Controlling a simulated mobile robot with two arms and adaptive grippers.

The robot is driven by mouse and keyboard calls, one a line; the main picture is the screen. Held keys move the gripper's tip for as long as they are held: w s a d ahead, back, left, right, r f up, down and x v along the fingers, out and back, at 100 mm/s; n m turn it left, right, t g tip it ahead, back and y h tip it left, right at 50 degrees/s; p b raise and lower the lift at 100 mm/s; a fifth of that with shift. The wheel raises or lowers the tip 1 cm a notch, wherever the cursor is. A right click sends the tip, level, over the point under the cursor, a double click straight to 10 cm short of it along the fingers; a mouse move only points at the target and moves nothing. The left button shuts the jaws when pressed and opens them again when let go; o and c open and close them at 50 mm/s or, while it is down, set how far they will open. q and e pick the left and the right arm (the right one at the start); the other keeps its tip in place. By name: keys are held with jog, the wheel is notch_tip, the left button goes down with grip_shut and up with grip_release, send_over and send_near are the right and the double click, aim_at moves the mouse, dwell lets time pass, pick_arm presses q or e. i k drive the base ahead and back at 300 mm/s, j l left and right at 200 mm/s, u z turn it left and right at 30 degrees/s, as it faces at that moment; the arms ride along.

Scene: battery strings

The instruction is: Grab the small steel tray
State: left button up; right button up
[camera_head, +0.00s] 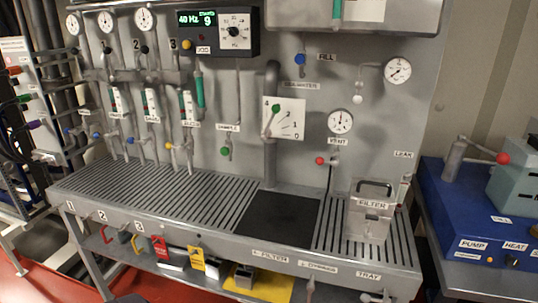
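I cannot clearly make out a small steel tray. A small open steel container (245,276) sits on a yellow mat (272,289) on the low shelf under the bench, and it may be the tray; its shape is too small to be sure. A label reading TRAY (368,276) is on the bench's front edge at the right, with a small metal part (376,297) below it, cut by the picture's bottom edge. Neither of my grippers can be made out in the head view.
A grey slatted bench (160,196) bears a steel box labelled FILTER (370,212) and has a dark square panel (277,218). Tagged boxes (196,262) stand on the low shelf. Gauges and valves cover the back panel. A blue PUMP/HEAT unit (460,215) stands right.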

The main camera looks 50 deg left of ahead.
aim_at(179, 258)
jog(key=u, duration=2.35)
jog(key=i+j+z, duration=0.2)
jog(key=i, duration=0.25)
jog(key=i+j+z, duration=0.2)
jog(key=i, duration=0.25)
jog(key=l, duration=0.1)
